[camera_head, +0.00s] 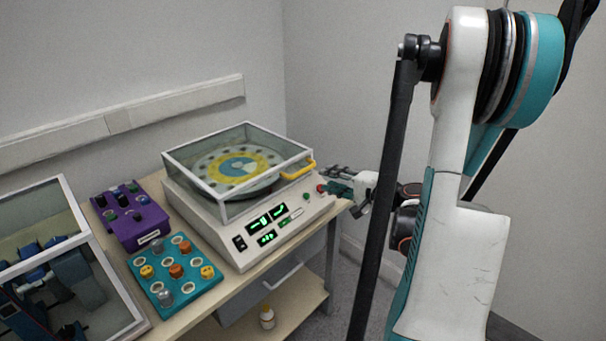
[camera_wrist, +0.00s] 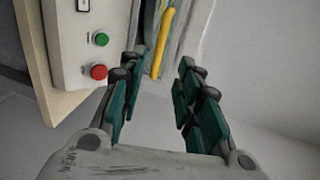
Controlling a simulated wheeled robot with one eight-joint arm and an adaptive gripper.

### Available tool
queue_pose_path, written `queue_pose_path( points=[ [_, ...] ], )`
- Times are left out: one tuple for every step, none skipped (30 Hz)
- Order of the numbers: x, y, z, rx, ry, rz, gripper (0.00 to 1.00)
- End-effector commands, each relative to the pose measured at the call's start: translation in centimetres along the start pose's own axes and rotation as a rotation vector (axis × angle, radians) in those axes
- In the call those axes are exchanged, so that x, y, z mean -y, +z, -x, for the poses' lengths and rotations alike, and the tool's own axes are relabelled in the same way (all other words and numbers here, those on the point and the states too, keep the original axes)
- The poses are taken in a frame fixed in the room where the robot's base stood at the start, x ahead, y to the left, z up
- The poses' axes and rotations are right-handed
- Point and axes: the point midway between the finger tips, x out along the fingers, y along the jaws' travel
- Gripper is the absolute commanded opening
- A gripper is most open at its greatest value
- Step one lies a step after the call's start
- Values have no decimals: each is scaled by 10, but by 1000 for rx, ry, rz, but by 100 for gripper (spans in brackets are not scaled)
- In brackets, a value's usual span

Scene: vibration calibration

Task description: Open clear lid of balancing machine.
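The balancing machine (camera_head: 215,225) stands on the table, with lit green displays on its sloped front. Its clear lid (camera_head: 205,183) is a framed box lying closed over a yellow and blue disc (camera_head: 238,165). A yellow handle (camera_head: 298,170) sits at the lid's right front corner; it also shows in the wrist view (camera_wrist: 163,42). My gripper (camera_head: 335,184) is at the machine's right end, near the red button and below the handle. In the wrist view my gripper (camera_wrist: 158,82) has its fingers apart, with nothing held; the handle lies ahead, near the left finger.
A green button (camera_wrist: 100,39) and a red button (camera_wrist: 98,72) are close to my left finger. A teal tray (camera_head: 177,272) with several knobs, a purple block (camera_head: 130,216) and another clear-covered machine (camera_head: 60,260) stand to the left. The floor to the right is free.

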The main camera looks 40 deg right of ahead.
Motion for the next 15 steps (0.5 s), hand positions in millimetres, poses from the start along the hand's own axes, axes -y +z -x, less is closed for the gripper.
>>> queue_pose_path(
  points=[
    [-2,2,-10,5,0,1,31],
    [-2,1,-16,4,0,1,31],
    [-2,2,-24,5,0,2,31],
    [-2,1,-30,5,0,2,31],
    [-2,1,-36,5,0,2,31],
    [-2,2,-44,6,0,3,31],
    [-3,1,-50,4,0,3,31],
    [-3,1,-57,5,0,3,31],
    [-3,1,-64,5,1,3,31],
    [-3,1,-70,4,0,3,31],
    [-3,2,-76,5,1,2,31],
    [-3,1,-83,4,1,2,31],
    [-2,1,-88,3,1,2,31],
    [-2,1,-93,4,1,3,31],
    [-2,2,-98,4,1,3,31]
  ],
)
